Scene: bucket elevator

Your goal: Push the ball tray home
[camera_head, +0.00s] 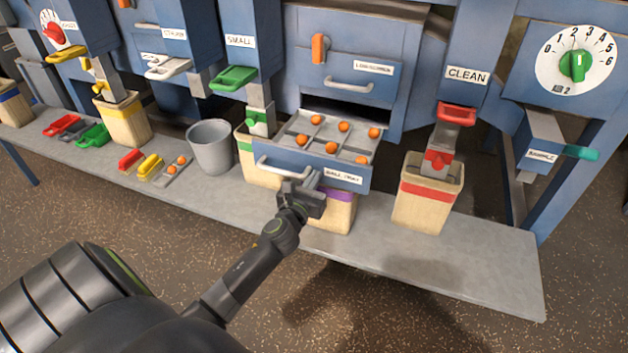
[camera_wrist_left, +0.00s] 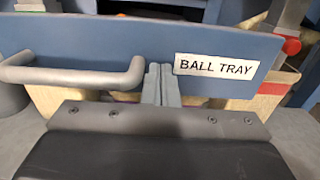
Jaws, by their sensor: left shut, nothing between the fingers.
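The ball tray (camera_head: 310,165) is a blue-fronted drawer pulled out from the machine, with several orange balls in its grey compartments. Its front panel carries a pale handle (camera_head: 280,170) and a "BALL TRAY" label; the handle also shows in the left wrist view (camera_wrist_left: 70,75). My left gripper (camera_head: 292,184) is shut and empty at the tray's front. In the left wrist view its fingertips (camera_wrist_left: 160,80) are against or very close to the panel, between the handle's right end and the label. Contact is not clear. My right gripper is not in view.
A shelf (camera_head: 470,265) runs below the tray. A bin with a purple band (camera_head: 335,212) stands under the tray, a red-banded bin (camera_head: 428,195) to the right, and a grey bucket (camera_head: 211,147) to the left. A closed drawer (camera_head: 348,75) is above.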

